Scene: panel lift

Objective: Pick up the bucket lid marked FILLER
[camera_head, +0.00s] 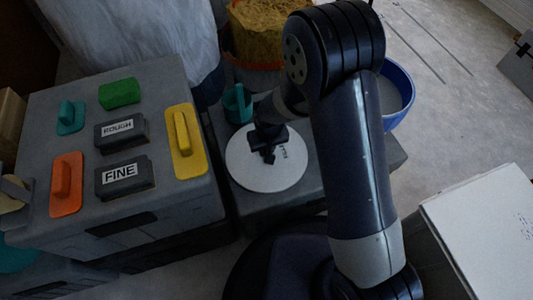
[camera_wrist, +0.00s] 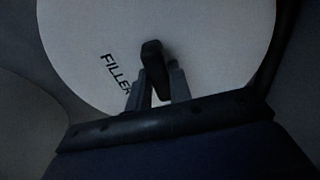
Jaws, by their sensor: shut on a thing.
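The bucket lid marked FILLER (camera_head: 262,176) is a round white disc with a dark handle at its middle. In the head view it shows right of the grey box, over a lower grey surface. In the wrist view the lid (camera_wrist: 205,40) fills the top, with FILLER printed left of the handle (camera_wrist: 153,62). My gripper (camera_head: 268,150) is above the lid's middle, and in the wrist view its fingers (camera_wrist: 158,84) are shut on the handle. I cannot tell whether the lid is raised or resting. My arm hides part of the surface to the right.
A teal cup-like thing (camera_head: 237,104) stands close behind the lid. A blue bucket (camera_head: 397,92) is behind my arm; a white box (camera_head: 480,225) is at right.

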